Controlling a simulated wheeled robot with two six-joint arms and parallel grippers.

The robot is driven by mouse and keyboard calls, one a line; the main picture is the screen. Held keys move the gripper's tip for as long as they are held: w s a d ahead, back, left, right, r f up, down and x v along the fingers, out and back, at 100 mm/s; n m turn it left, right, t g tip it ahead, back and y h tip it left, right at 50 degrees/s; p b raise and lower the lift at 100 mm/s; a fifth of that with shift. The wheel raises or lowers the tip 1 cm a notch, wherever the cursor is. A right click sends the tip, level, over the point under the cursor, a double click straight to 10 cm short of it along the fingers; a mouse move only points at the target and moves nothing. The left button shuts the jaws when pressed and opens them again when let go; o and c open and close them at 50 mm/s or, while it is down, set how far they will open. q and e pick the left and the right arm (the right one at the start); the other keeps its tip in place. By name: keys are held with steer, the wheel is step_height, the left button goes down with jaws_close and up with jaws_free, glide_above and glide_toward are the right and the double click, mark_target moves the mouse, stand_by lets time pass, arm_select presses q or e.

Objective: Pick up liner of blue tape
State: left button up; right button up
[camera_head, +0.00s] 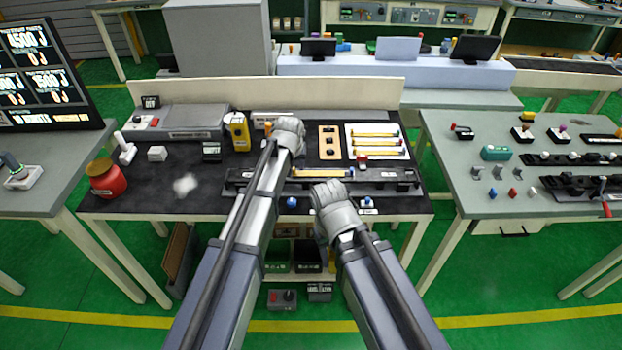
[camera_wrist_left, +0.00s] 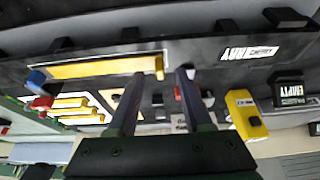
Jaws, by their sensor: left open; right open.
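A small blue piece (camera_head: 350,171) lies by the right end of a yellow strip (camera_head: 318,173) on the long black fixture (camera_head: 395,176). The blue piece (camera_wrist_left: 36,78) also shows at the left of the left wrist view, next to a red piece (camera_wrist_left: 42,102). I cannot tell which part is the tape's liner. My left gripper (camera_head: 291,135) is over the table behind the fixture; in the wrist view its fingers (camera_wrist_left: 157,90) are apart with nothing held between them. My right gripper (camera_head: 333,203) is at the fixture's front edge, and its fingertips are unclear in the head view.
A white tray (camera_head: 376,128) with several yellow strips lies behind the fixture at right. A yellow device (camera_head: 238,132) stands left of my left gripper. A red jar (camera_head: 106,179) stands at the table's left edge. The dark mat's left part has free room.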

arm_select(q)
steer(key=shift+w+f, duration=0.15)
steer(key=shift+f, duration=0.35)
steer(key=shift+r, duration=0.1)
steer(key=shift+c, duration=0.2)
jaws_close()
